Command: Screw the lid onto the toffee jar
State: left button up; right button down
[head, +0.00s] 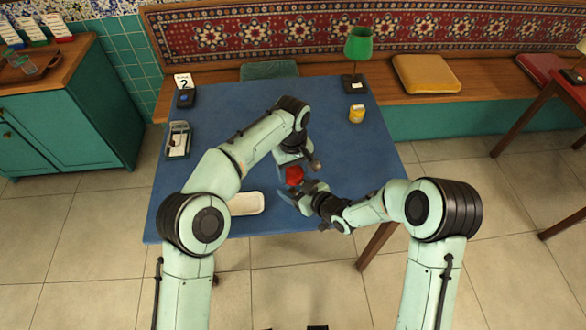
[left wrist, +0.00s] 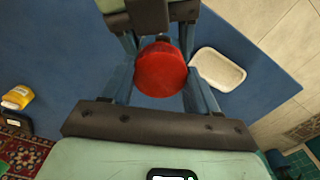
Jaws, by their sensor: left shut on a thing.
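A round red lid (head: 294,175) is over the blue table near its front right. In the left wrist view the lid (left wrist: 161,70) sits between the fingers of my left gripper (left wrist: 160,88), which is shut on it. In the head view my left gripper (head: 291,161) reaches it from behind. My right gripper (head: 296,194) is low beside the lid, on the near side. In the left wrist view its two fingers run in under the lid from the top; whether they are closed on something is hidden. No toffee jar body shows clearly below the lid.
A white tray (head: 247,203) lies on the table (head: 225,110) left of the grippers. A yellow container (head: 356,113) and a green lamp (head: 357,48) stand at the back right.

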pick_arm(q)
jog(key=m, duration=0.5)
jog(key=o, duration=1.2)
jog(key=shift+c, duration=0.2)
jog(key=shift+r, duration=2.3)
jog(key=shift+c, duration=0.5)
